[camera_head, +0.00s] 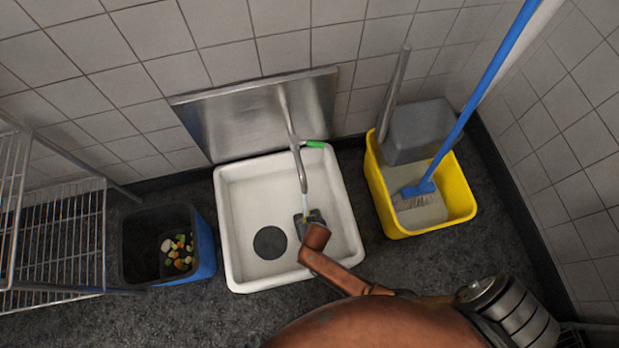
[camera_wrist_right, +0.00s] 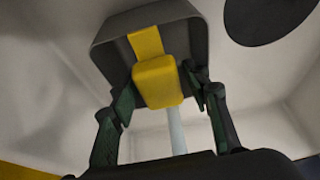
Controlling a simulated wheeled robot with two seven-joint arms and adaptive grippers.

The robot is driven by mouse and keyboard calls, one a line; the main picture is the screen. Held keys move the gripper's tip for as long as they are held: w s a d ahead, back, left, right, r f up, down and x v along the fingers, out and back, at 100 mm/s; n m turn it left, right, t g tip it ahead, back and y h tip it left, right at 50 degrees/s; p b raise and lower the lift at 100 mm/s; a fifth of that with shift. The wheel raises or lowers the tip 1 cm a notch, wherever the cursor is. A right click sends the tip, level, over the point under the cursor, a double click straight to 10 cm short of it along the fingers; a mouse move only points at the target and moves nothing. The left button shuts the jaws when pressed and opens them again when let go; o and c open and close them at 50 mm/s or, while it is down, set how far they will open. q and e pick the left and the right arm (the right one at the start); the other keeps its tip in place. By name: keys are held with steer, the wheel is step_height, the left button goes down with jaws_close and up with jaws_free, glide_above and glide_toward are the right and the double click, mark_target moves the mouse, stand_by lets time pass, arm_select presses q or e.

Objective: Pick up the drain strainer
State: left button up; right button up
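The drain strainer is a grey, box-like piece with a yellow block and strip; in the right wrist view its grey body (camera_wrist_right: 111,48) tilts just beyond my right gripper (camera_wrist_right: 166,92). The gripper's green-padded fingers stand apart on either side of the yellow block, with narrow gaps; firm contact is not visible. In the head view my right gripper (camera_head: 310,218) is a small dark shape in the white sink (camera_head: 240,200), under the faucet, largely hiding the strainer. I cannot make out my left gripper's fingers in the head view.
A dark round drain (camera_head: 270,242) lies left of the gripper. The curved faucet (camera_head: 297,150) hangs close above it. A blue bin (camera_head: 203,250) with food scraps stands left, beside a wire rack (camera_head: 60,240). A yellow bucket (camera_head: 400,220) with a blue-handled brush (camera_head: 470,105) stands right.

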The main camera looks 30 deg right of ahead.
steer(key=c, duration=1.1)
steer(key=shift+r, duration=0.1)
